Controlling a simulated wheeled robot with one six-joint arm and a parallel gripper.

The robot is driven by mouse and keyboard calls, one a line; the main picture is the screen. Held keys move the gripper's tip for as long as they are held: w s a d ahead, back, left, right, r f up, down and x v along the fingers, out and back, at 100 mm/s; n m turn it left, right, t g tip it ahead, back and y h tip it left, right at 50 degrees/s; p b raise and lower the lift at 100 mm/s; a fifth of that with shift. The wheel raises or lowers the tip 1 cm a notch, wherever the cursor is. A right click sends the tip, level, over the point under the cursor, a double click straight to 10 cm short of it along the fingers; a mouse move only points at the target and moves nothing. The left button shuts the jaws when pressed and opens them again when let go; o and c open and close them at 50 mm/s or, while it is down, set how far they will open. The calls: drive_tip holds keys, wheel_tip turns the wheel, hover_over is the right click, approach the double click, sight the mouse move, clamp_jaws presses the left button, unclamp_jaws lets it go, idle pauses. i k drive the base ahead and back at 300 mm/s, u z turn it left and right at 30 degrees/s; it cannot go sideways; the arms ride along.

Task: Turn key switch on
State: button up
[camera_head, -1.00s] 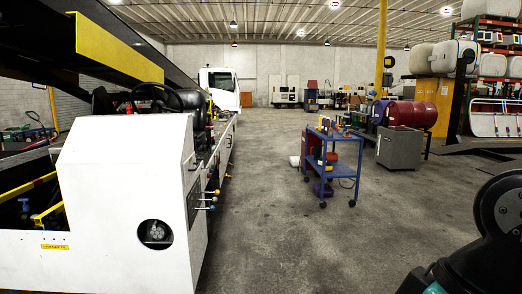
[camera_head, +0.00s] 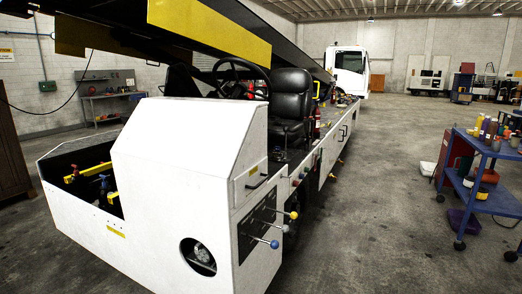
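The white belt loader (camera_head: 185,150) fills the left and middle of the head view. Its black steering wheel (camera_head: 240,78) and black seat (camera_head: 291,100) are on top behind the white front housing. A dark side panel (camera_head: 257,228) carries levers, one with a blue knob (camera_head: 274,244) and one with a yellow knob (camera_head: 293,215). I cannot make out a key switch; the dashboard side facing the seat is mostly hidden by the housing. My gripper is not in view.
A blue cart (camera_head: 482,196) with bottles and tools stands at the right edge. Concrete floor (camera_head: 370,225) lies open between it and the loader. The raised yellow and black boom (camera_head: 210,28) hangs over the loader. A workbench (camera_head: 108,98) stands at the back left wall.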

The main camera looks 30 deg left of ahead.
sight(276, 155)
drive_tip(key=u, duration=0.6)
drive_tip(key=i, duration=1.2)
drive_tip(key=u, duration=0.45)
drive_tip(key=i, duration=1.65)
drive_tip(key=z, duration=0.1)
